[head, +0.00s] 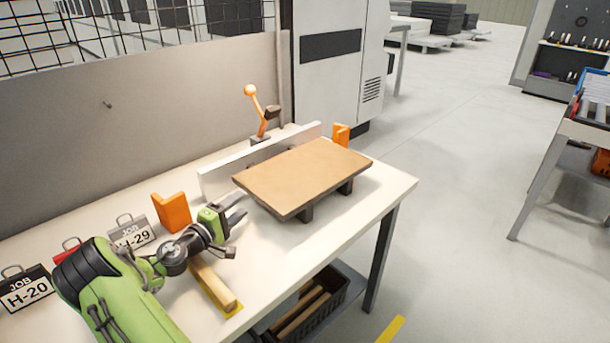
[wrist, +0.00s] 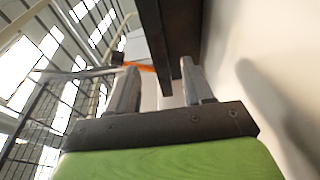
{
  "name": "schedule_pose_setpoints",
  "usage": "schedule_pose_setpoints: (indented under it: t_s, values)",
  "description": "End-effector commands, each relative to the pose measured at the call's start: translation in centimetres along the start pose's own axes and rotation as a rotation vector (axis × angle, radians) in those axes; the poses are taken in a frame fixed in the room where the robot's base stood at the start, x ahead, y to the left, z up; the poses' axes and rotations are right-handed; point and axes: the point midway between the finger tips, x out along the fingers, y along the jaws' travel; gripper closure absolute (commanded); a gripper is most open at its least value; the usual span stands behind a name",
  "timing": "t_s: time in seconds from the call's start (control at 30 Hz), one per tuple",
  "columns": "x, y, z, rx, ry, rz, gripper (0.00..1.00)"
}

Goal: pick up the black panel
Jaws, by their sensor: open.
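A rectangular panel (head: 305,175) with a tan top and dark edges lies flat on dark supports (head: 345,187) on the white bench; no all-black panel shows. My gripper (head: 240,207) is open and empty, low over the bench at the panel's left end, with its fingers pointing toward it. A small gap seems to lie between the fingertips and the panel. In the wrist view, a dark edge, probably the panel's (wrist: 172,30), shows ahead of the open fingers (wrist: 160,82). The panel's underside is mostly hidden in the head view.
A white fence (head: 225,180) and an orange-handled clamp (head: 260,115) stand behind the panel. Orange blocks (head: 172,212) stand near the fence ends. Job tags (head: 132,232) and a wooden strip (head: 213,285) lie by my arm. The bench's right front corner is clear.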

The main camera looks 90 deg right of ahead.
Motion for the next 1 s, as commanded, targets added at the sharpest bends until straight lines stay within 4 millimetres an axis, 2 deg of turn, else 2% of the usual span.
schedule_pose_setpoints:
  t_s: [0.1, 0.37, 0.5, 0.6, 0.8, 0.87, 1.0]
  values:
    - [2.9, -0.1, 0.2, 0.006, -0.006, -0.001, 0.49]
    - [6.6, 0.0, 0.3, 0.006, -0.005, -0.004, 0.49]
    - [9.3, 0.1, 0.5, 0.007, -0.005, -0.004, 0.49]
    - [10.3, 0.2, 0.4, 0.005, -0.003, -0.004, 0.49]
    - [10.4, 0.2, 0.3, 0.003, -0.001, -0.005, 0.49]
    - [10.4, 0.3, 0.3, 0.003, -0.001, -0.005, 0.57]
    - [10.4, 0.2, 0.3, 0.003, -0.001, -0.005, 0.78]
